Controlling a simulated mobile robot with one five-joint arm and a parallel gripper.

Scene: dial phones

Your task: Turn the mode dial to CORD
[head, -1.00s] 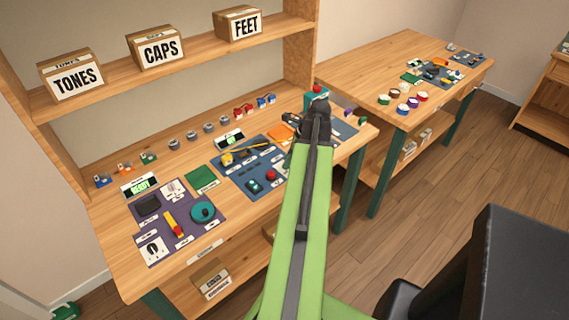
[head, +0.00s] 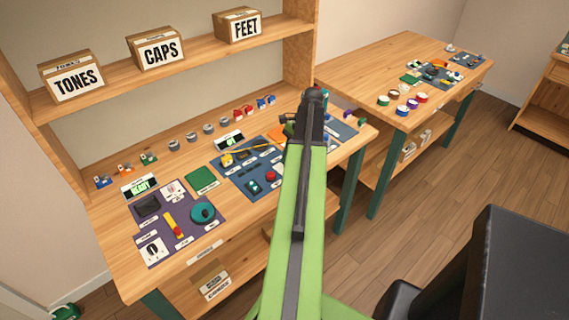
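A purple panel (head: 188,236) lies on the near left bench. It carries a white plate with a black dial-like mark (head: 152,250), a teal round knob (head: 203,213) and a red and yellow lever (head: 172,226). The labels are too small to read, so I cannot tell which part is the mode dial or where it points. My gripper (head: 314,98) is at the end of my green arm, over the bench's right end and well to the right of the purple panel. Its fingers are dark and seen from behind, so their opening is hidden.
A blue panel (head: 236,179) with buttons lies between the purple panel and my arm, which hides its right side. A green mat (head: 202,180) lies between the panels. A shelf with boxes rises behind. A second bench (head: 345,72) stands at right.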

